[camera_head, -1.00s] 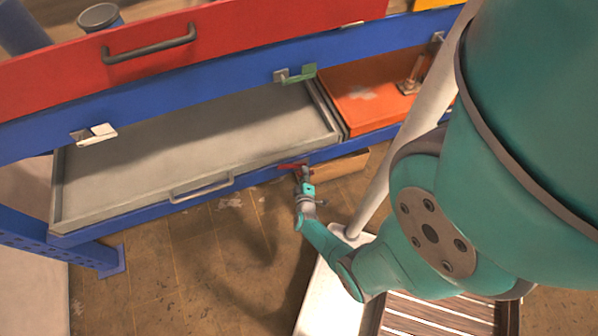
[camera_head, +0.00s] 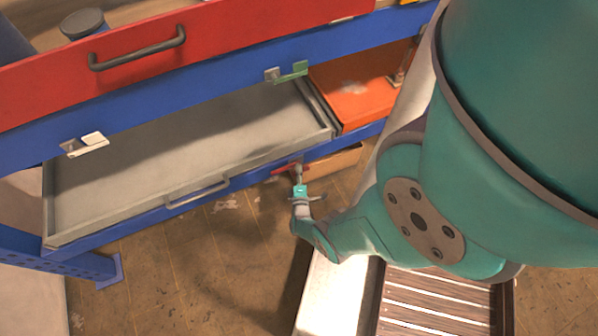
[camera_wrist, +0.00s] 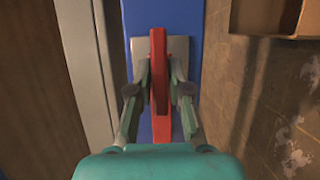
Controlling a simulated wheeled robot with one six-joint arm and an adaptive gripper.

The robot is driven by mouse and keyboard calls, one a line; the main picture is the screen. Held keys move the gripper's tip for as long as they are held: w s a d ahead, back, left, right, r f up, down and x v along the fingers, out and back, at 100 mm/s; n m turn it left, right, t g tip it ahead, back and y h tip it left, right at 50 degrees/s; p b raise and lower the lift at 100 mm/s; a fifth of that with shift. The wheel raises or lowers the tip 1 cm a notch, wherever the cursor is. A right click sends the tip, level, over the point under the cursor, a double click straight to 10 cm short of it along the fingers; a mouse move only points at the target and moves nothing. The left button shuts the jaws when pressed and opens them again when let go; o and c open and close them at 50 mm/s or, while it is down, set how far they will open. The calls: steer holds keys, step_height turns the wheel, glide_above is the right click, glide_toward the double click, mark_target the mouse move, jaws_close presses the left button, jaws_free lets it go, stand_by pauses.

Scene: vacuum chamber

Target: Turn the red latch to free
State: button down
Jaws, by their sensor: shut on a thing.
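The red latch (camera_wrist: 159,62) sits on a grey plate (camera_wrist: 178,47) on the blue beam. In the wrist view it stands lengthwise in the picture, between my two fingers. My gripper (camera_wrist: 160,85) is shut on the latch, one finger on each side. In the head view the latch (camera_head: 284,169) shows small and red at the lower blue beam, right of the grey drawer's handle. My gripper (camera_head: 298,178) reaches it from below, and its fingertips are too small there to make out.
A grey drawer (camera_head: 150,207) with a handle (camera_head: 198,190) lies left of the latch. A green latch (camera_head: 293,71) and a white latch (camera_head: 92,141) are on the upper blue beam (camera_head: 190,98). A red drawer (camera_head: 220,32) is above. An orange surface (camera_head: 350,98) is at right.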

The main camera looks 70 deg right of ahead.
stand_by(0.4)
steer(key=c, duration=1.1)
jaws_free()
steer(key=shift+a, duration=0.1)
steer(key=shift+v, duration=5.95)
